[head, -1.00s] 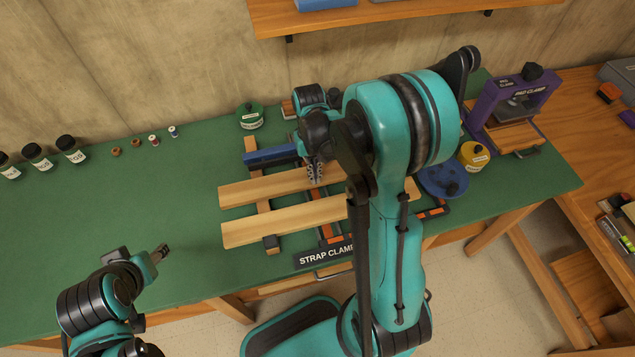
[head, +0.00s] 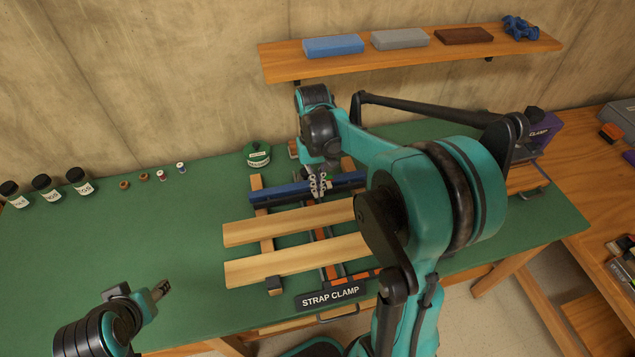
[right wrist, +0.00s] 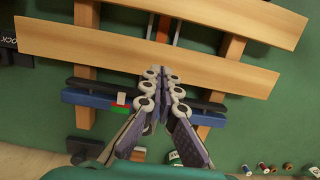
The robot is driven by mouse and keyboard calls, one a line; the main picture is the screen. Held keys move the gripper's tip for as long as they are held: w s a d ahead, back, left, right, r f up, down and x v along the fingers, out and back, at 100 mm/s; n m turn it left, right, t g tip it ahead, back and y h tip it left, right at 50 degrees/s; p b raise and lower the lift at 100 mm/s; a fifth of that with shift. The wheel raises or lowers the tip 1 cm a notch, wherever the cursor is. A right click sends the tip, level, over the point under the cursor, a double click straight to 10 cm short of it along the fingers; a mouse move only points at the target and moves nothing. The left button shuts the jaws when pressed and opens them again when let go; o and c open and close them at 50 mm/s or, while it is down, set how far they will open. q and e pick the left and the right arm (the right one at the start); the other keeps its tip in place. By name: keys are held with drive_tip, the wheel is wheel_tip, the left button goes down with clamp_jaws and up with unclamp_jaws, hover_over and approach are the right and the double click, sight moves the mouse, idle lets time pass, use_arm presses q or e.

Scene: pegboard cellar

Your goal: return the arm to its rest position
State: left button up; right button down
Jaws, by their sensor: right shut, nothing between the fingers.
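My right gripper (head: 319,187) is shut and empty above the blue bar (head: 345,184) at the back of the strap clamp. In the right wrist view the gripper's fingers (right wrist: 165,80) meet at the tips, with the blue bar (right wrist: 80,98) beneath them. Two pale wooden planks (head: 250,232) lie side by side across the clamp's rails, in front of the gripper. My right arm hides their right ends. My left gripper (head: 161,290) is low at the left, over the green bench top; its finger gap is too small to judge.
A wall shelf (head: 400,55) with several blocks hangs behind my right arm. A green tin (head: 258,155) stands left of my right gripper. Dark jars (head: 44,187) and small spools line the back left. A purple clamp (head: 541,140) is at the right.

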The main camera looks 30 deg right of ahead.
drive_tip(key=shift+w+r, duration=0.15)
drive_tip(key=shift+r, duration=0.75)
drive_tip(key=s+a+r+n+t, duration=0.2)
drive_tip(key=s+a+t, duration=0.6)
drive_tip(key=s, duration=0.3)
drive_tip(key=shift+a+r+n+t, duration=0.15)
drive_tip(key=shift+r+n+t, duration=0.25)
drive_tip(key=shift+t, duration=0.1)
